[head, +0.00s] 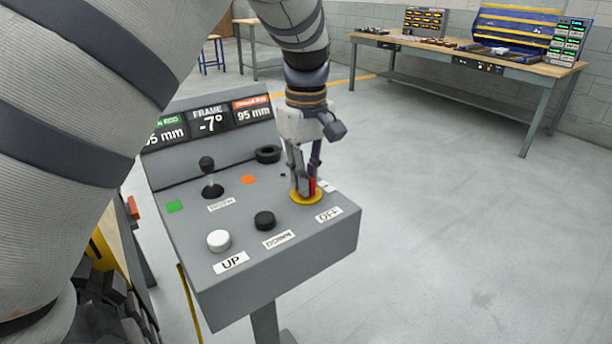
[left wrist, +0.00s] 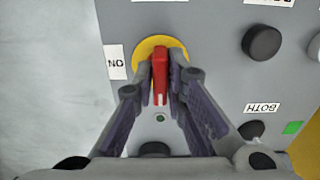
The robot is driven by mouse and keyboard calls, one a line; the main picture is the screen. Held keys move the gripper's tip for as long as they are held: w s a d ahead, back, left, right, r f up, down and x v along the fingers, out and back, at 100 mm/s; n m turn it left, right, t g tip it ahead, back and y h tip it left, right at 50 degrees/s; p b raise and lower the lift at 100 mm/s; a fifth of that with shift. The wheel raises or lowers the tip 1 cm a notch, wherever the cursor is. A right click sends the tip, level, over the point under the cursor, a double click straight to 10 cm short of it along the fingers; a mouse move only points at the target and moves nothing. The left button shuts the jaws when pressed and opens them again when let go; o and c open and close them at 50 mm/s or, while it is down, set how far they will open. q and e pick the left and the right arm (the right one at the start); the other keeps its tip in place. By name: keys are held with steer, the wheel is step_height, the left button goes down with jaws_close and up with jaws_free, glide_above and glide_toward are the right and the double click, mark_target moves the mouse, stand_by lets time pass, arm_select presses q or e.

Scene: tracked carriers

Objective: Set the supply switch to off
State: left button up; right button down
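The supply switch is a red handle on a round yellow plate at the right side of the grey console; its yellow plate (head: 305,198) and red handle (head: 312,185) show in the head view. In the left wrist view the red handle (left wrist: 160,72) runs up and down the picture over the yellow plate (left wrist: 143,48). My right gripper is not in view.
The grey console (head: 280,270) also carries a white UP button (head: 218,240), a black DOWN button (head: 264,220) and a joystick (head: 208,175). The display above it reads FRAME -7°. A workbench (head: 470,62) stands at the back right; the floor between is clear.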

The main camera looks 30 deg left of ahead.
arm_select(q)
steer(key=shift+o, duration=1.1)
step_height(320, 180, up, 12)
